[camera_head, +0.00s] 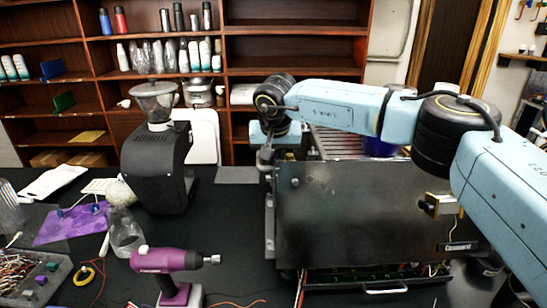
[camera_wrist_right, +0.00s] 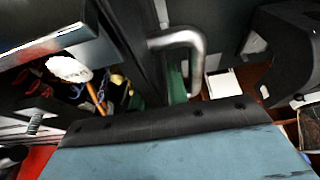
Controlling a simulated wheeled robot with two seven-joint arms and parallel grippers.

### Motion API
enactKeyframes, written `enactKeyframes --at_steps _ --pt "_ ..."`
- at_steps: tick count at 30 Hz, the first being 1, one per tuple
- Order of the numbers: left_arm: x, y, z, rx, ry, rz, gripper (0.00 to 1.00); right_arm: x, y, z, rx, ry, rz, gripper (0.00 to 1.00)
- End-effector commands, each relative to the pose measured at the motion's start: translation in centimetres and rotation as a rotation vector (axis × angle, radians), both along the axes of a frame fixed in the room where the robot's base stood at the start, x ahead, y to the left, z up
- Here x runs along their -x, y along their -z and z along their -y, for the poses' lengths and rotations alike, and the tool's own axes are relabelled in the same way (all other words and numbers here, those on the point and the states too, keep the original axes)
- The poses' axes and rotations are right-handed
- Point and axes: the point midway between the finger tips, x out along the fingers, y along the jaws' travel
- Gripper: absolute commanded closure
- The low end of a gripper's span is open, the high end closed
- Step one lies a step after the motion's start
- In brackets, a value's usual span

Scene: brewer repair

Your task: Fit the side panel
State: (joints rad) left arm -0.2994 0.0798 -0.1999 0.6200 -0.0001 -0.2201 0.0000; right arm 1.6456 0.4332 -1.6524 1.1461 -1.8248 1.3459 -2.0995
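The brewer (camera_head: 365,215) stands on the black table at the centre right, its dark front facing me. A narrow grey upright piece (camera_head: 270,228) shows edge-on along its left side; I cannot tell whether this is the side panel or whether it is fastened. My right arm reaches over the brewer from the right. Its gripper (camera_head: 266,157) points down by the brewer's left rear corner, with fingers too small and dark to read. The right wrist view shows a bent metal tube (camera_wrist_right: 180,50) and an opening with coloured wires (camera_wrist_right: 95,90). My left gripper is not in view.
A black grinder (camera_head: 158,165) stands left of the brewer. A purple cordless driver (camera_head: 172,268) stands in front, near a clear jug (camera_head: 124,232) and a purple mat (camera_head: 72,222). A tray of wires (camera_head: 32,275) lies at the front left.

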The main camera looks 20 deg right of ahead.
Motion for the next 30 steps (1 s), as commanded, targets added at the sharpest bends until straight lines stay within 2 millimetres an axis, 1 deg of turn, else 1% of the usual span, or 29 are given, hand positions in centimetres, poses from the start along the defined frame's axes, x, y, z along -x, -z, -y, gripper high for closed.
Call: enactKeyframes --at_steps 1,2,3,11,14,17,27,30 --pt "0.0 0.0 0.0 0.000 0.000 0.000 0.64 0.0 0.0 0.0 -0.001 -0.001 0.000 0.77" --pt "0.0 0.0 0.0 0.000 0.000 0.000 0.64 0.0 0.0 0.0 -0.001 -0.001 0.000 0.73" --pt "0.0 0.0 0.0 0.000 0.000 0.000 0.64 0.0 0.0 -0.1 0.000 -0.002 0.000 0.71" --pt "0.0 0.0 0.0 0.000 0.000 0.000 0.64 0.0 0.0 -0.1 0.001 -0.004 0.000 0.71" --pt "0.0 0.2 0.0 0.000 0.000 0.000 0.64 0.2 -0.5 -0.2 0.000 -0.004 0.001 0.71" --pt "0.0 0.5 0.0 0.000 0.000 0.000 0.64 0.7 -1.9 -0.4 -0.002 -0.007 0.004 0.71" --pt "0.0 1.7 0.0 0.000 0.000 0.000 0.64 3.5 -8.8 -1.2 -0.001 -0.004 0.006 0.71" --pt "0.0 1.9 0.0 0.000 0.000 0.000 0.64 4.1 -10.4 -1.3 0.000 -0.004 0.004 0.71"
